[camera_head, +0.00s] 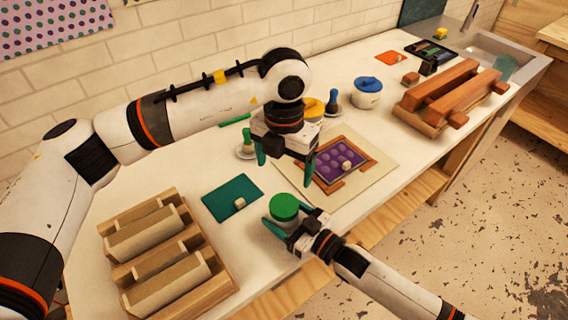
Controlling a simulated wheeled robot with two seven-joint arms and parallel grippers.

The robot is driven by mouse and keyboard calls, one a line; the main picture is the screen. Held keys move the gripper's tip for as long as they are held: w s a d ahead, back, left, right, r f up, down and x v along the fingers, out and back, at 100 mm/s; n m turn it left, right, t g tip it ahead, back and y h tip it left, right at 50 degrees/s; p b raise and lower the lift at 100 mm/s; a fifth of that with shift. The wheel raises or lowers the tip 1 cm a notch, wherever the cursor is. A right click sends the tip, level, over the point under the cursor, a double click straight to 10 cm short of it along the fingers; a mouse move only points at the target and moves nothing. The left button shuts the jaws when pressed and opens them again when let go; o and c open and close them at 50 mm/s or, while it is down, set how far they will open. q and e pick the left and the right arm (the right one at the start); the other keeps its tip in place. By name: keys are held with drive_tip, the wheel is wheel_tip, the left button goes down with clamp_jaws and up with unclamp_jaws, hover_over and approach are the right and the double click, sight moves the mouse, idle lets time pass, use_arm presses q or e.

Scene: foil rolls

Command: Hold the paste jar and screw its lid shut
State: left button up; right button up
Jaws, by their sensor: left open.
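The paste jar is seen from above near the front edge of the counter, topped by a green lid (284,206). The lid hides most of the jar body, and I cannot tell how tightly it sits. My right gripper (279,221) reaches in from the lower right with its teal fingers around the jar's side; whether they press on it is hard to tell. My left gripper (285,172) is open and empty, pointing down above the counter, behind and higher than the jar.
A teal mat (232,198) with a small pale cube lies left of the jar. A wooden rack (226,283) stands at front left. A purple tray (325,172) on a board lies behind right. A blue-lidded pot (367,98) and a rack with brown rolls (412,117) stand farther right.

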drive_tip(key=shift+o, duration=1.3)
drive_tip(key=b+v, duration=0.2)
drive_tip(key=v, duration=1)
